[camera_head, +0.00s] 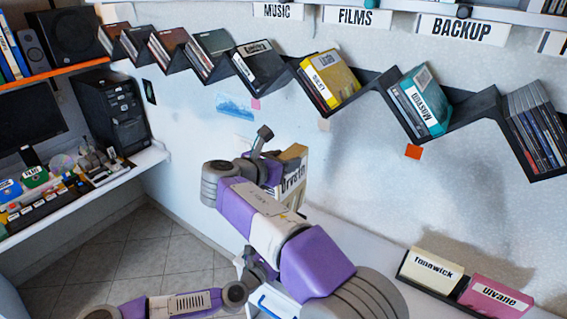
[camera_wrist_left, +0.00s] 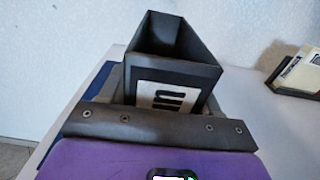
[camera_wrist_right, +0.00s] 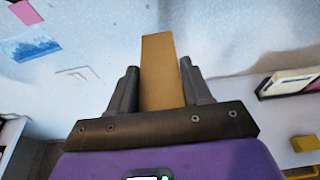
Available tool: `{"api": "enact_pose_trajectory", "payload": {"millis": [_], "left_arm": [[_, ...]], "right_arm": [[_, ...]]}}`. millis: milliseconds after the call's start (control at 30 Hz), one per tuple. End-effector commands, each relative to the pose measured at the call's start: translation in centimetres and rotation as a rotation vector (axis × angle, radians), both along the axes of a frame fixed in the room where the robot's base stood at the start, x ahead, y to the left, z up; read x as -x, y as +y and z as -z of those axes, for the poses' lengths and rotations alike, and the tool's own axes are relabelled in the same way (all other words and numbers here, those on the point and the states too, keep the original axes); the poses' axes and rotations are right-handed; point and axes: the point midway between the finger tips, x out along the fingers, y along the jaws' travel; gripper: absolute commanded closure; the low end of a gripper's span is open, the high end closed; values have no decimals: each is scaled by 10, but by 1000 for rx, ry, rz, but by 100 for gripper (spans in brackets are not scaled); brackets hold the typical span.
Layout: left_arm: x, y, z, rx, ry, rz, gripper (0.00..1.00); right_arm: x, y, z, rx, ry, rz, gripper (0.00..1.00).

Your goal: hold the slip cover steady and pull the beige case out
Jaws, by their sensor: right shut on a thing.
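The beige case (camera_head: 293,180), with a dark-lettered pale label, stands tilted beside the wall in the head view. My right gripper (camera_head: 268,155) is shut on it. In the right wrist view the case (camera_wrist_right: 160,72) sits between both fingers. The dark grey slip cover (camera_wrist_left: 172,70) shows in the left wrist view, open at the top, with a white label on its front. Its visible inside looks empty. In the head view my right arm covers much of this area.
A zigzag wall shelf (camera_head: 375,82) holds several cases above. On the white ledge (camera_head: 345,235) stand a cream Tonnwick case (camera_head: 430,272) and a pink Ulvane case (camera_head: 495,298), to the right. A cluttered desk (camera_head: 140,165) is at left. The ledge between is clear.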

Motion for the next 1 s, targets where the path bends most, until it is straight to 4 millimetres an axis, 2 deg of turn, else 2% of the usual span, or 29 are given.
{"api": "enact_pose_trajectory", "payload": {"millis": [33, 200, 467, 633, 1000], "left_arm": [[0, 0, 0, -1, 1, 0, 32], [0, 0, 0, 0, 0, 0, 8], [0, 0, 0, 0, 0, 0, 8], [10, 9, 1, -1, 1, -1, 8], [69, 51, 1, 0, 1, -3, 8]], "right_arm": [[0, 0, -1, 0, -2, 0, 100], [0, 0, -1, 0, -2, 0, 100], [0, 0, -1, 0, -2, 0, 100], [0, 0, -1, 0, -2, 0, 100], [0, 0, -1, 0, -2, 0, 100]]}}
